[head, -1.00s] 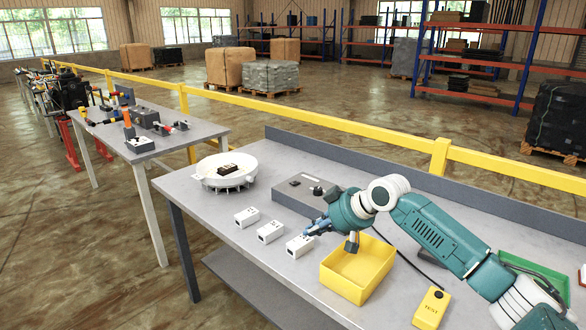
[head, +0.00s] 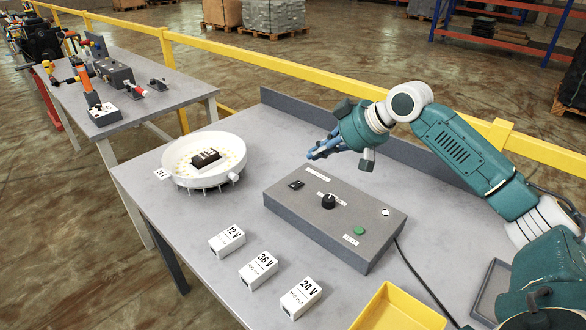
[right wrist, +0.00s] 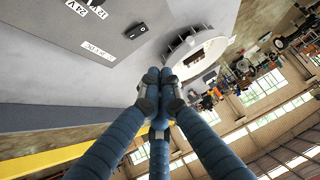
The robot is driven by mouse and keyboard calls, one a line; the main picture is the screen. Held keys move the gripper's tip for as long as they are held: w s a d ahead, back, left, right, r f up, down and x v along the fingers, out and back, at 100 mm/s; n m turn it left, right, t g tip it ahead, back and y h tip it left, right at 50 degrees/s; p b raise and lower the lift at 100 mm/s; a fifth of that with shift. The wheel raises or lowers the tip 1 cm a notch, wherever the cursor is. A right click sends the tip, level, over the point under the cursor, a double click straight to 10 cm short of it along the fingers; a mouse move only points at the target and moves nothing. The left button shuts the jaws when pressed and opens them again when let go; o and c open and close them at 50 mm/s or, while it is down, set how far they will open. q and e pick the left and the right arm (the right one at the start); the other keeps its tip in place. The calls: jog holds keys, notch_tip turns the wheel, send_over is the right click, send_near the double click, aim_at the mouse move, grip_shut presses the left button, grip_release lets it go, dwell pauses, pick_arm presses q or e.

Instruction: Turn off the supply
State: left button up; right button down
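The supply is a grey box (head: 290,225) on the grey table in the head view. On its top are a black rocker switch (head: 296,184), a black knob (head: 328,201), a green button (head: 359,230) and a small white round part (head: 385,212). My right gripper (head: 314,154) is above the far left side of the box, apart from it. Its blue fingers (right wrist: 158,76) are together in the right wrist view, with nothing between them. That view also shows the rocker switch (right wrist: 136,31), left of the fingertips. The switch's position is too small to tell. My left gripper is not in view.
A white round lamp (head: 204,160) with a 24 V tag stands left of the box. White blocks marked 12 V (head: 227,240), 36 V (head: 258,270) and 24 V (head: 301,298) lie in front. A yellow tray (head: 400,308) is at the front right. A cable leaves the box's right side.

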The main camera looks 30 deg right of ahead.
jog(key=p, duration=0.3)
send_over(292, 187)
jog(key=f, duration=0.6)
jog(key=shift+d+f, duration=0.2)
jog(key=shift+f, duration=0.15)
notch_tip(292, 187, down, 3)
jog(key=shift+a+r, duration=0.1)
jog(key=shift+r, duration=0.05)
jog(key=shift+s+f, duration=0.15)
jog(key=shift+f, duration=0.4)
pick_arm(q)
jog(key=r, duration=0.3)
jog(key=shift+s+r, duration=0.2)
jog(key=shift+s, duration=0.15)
pick_arm(e)
jog(key=shift+f, duration=0.2)
jog(key=shift+a, duration=0.1)
